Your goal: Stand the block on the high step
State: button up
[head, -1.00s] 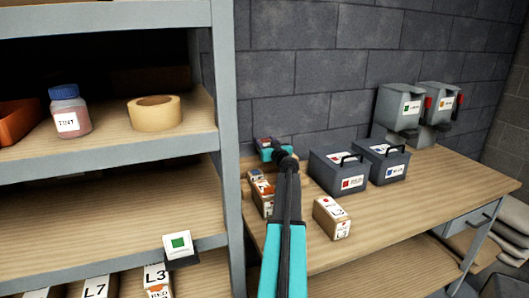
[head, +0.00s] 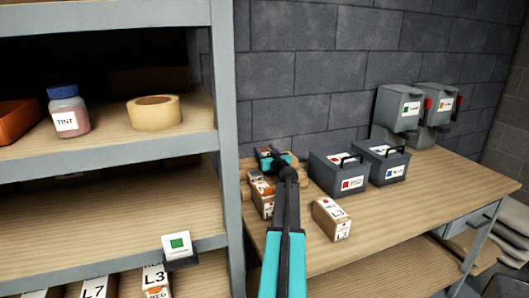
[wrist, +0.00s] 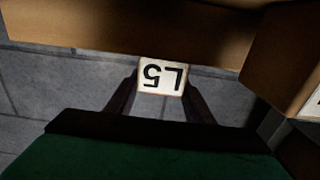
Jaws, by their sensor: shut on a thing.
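My gripper (head: 272,158) is over the back left part of the workbench, partly hidden behind my own arm in the head view. In the wrist view my gripper (wrist: 160,90) is shut on a block with a white L5 label (wrist: 162,76), which reads upside down. The label sits between the two dark fingers. Brown surfaces fill the top and right of the wrist view, close to the block. I cannot tell whether the block touches them. The high step is not clearly made out; my arm hides much of that corner.
Labelled cartons (head: 262,198) stand just in front of my gripper. Another carton (head: 332,219) stands right of my arm. Two dark bins (head: 338,174) (head: 388,165) stand farther right. The shelf post (head: 228,150) is close on the left. The bench's right front is clear.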

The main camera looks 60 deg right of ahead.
jog(key=o, duration=1.1)
jog(key=shift+f, duration=0.1)
jog(key=shift+v, duration=6)
